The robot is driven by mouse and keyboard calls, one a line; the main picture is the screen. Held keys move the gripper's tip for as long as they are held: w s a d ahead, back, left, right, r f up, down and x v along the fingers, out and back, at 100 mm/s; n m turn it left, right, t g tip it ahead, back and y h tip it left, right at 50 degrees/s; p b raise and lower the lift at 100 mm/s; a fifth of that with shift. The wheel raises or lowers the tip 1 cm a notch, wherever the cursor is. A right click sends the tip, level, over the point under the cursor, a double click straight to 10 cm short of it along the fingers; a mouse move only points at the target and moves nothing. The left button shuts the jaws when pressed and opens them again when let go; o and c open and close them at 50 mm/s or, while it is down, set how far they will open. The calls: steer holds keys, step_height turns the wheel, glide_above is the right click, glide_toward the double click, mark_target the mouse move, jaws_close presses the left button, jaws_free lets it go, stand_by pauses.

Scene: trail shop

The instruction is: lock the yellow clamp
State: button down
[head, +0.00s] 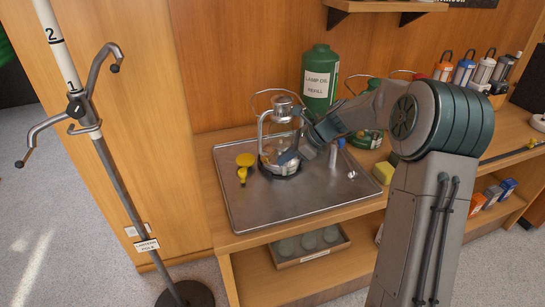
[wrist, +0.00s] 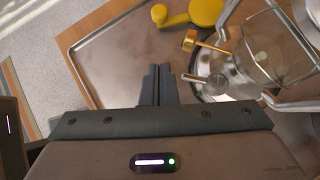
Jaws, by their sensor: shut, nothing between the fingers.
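My gripper (wrist: 157,72) is shut and empty, with its two dark fingertips together over the metal tray (wrist: 105,65). In the head view my gripper (head: 287,157) is at the front of the glass lantern (head: 268,122) on the tray. The lantern (wrist: 248,62) is just right of the fingertips in the wrist view, with a short grey metal peg and a yellow knob (wrist: 189,40) on a thin rod pointing left. A yellow piece with a round disc and a narrow arm (wrist: 175,19) lies beyond; it also shows left of the lantern (head: 245,160). I cannot tell which yellow part is the clamp.
A green lamp oil can (head: 319,85) stands behind the lantern. A yellow block (head: 384,173) sits right of the tray, and several small lamps (head: 466,70) stand farther right. A hooked pole (head: 88,130) stands on the floor at left. The tray's front is clear.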

steer(key=p, duration=0.1)
glide_toward(245, 177)
steer(key=f, duration=0.1)
steer(key=d+f, duration=0.1)
steer(key=shift+s+d+f, duration=0.1)
steer(key=shift+d+f, duration=0.1)
steer(key=shift+f, duration=0.2)
steer(key=a, duration=0.2)
steer(key=a+p, duration=0.1)
steer(key=shift+w+a+f, duration=0.3)
steer(key=shift+w+f, duration=0.1)
steer(key=shift+w+a+f, duration=0.1)
steer(key=shift+w+a, duration=0.05)
steer(key=shift+a, duration=0.35)
